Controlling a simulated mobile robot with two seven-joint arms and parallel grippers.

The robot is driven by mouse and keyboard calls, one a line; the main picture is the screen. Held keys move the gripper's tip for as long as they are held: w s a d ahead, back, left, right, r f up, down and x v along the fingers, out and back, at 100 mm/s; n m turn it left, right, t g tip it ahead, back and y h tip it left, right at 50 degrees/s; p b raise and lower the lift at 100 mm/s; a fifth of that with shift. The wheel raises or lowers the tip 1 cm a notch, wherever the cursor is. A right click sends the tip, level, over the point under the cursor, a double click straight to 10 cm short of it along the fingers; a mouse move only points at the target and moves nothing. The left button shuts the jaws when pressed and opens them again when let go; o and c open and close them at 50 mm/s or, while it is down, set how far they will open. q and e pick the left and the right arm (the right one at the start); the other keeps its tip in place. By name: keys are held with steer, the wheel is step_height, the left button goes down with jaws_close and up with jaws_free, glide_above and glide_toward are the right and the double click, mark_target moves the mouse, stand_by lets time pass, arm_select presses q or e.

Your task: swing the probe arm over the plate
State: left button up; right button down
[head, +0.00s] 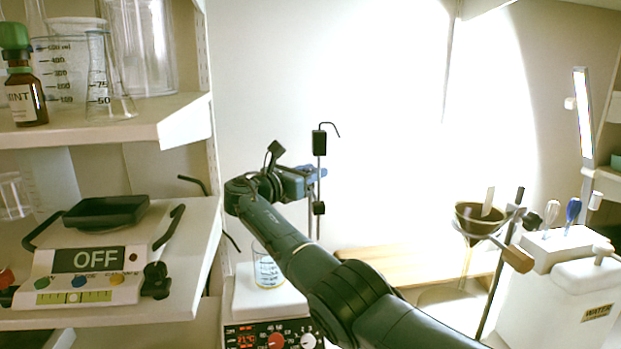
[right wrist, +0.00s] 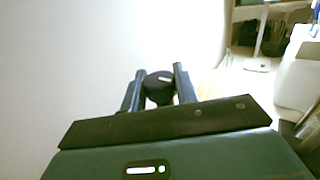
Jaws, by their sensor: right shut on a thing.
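The probe arm (head: 319,143) shows as a thin upright rod with black blocks and a hooked wire at its top, behind the hot plate (head: 258,308). The plate has a white top and a dark front panel with red digits and knobs. A glass beaker (head: 268,270) with graduations stands on the plate, partly hidden by my right arm. My right gripper (head: 311,178) reaches the rod at mid-height. In the right wrist view its fingers are shut on a dark round knob (right wrist: 160,86) with a white mark. My left gripper is not in view.
At the left, shelves hold a scale (head: 92,275) reading OFF, an amber bottle (head: 24,95) with a green cap and glassware. At the right stand a brown funnel (head: 480,221) on a stand and a white water container (head: 570,300). A wooden board (head: 420,264) lies behind my arm.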

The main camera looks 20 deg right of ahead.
steer(key=shift+f+g, duration=0.1)
steer(key=shift+g, duration=0.2)
stand_by(0.5)
steer(key=c, duration=1.1)
jaws_free()
steer(key=shift+o, duration=0.2)
steer(key=v, duration=0.7)
steer(key=shift+a, duration=0.25)
steer(key=shift+s, duration=0.1)
